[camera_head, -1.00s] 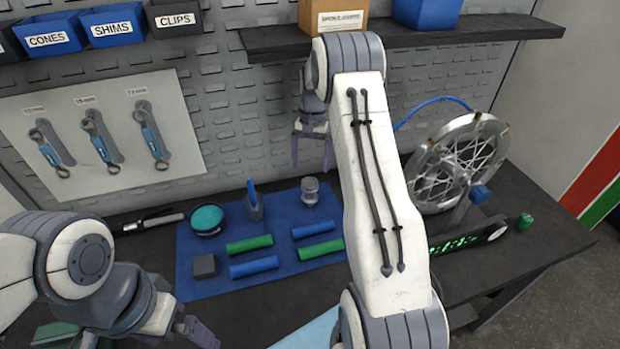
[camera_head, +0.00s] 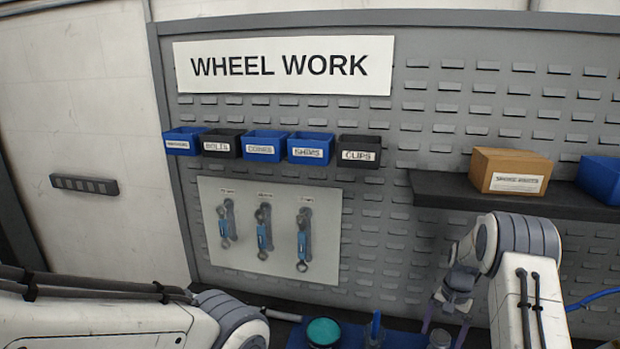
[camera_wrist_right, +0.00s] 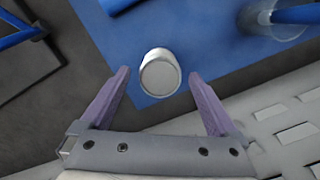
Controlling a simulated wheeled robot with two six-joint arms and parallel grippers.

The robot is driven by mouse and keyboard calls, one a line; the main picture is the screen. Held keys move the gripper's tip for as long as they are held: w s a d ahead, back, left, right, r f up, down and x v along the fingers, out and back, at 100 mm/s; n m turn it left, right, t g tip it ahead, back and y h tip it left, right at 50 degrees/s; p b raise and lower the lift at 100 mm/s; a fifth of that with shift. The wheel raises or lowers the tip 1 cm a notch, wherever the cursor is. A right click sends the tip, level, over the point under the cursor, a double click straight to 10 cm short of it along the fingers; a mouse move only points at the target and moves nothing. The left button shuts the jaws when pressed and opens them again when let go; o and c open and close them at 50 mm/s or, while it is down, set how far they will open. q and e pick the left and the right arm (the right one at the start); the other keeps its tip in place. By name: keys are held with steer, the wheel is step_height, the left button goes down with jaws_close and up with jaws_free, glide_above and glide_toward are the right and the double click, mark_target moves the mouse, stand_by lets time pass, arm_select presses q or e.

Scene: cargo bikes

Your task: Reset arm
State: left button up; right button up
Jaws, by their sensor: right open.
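My right gripper (camera_head: 447,322) hangs at the lower right of the head view, in front of the pegboard and below shelf height. Its jaws are open, and the right wrist view shows its two purple fingers (camera_wrist_right: 160,78) spread with nothing held. A silver-grey round piece (camera_wrist_right: 160,75) stands on the blue mat beyond the fingertips; its top also shows at the bottom of the head view (camera_head: 440,339). My left arm (camera_head: 225,318) crosses the lower left of the head view, and its gripper is out of frame.
A dark shelf (camera_head: 425,188) with a cardboard box (camera_head: 508,171) and a blue bin (camera_head: 602,178) stands out behind my right arm. Small labelled bins (camera_head: 264,146) and a wrench board (camera_head: 262,232) hang left. A teal-filled bowl (camera_head: 323,332) is at the bottom edge.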

mark_target(438, 346)
steer(key=f, duration=0.1)
steer(key=f+p, duration=0.1)
steer(key=f, duration=0.2)
steer(key=shift+s+a+f, duration=0.2)
steer(key=shift+s+f, duration=0.05)
steer(key=shift+w+r, duration=0.15)
steer(key=shift+r, duration=0.15)
step_height(438, 346, up, 3)
steer(key=shift+f+b, duration=0.2)
steer(key=shift+b, duration=0.6)
steer(key=shift+r, duration=0.35)
steer(key=shift+f, duration=0.15)
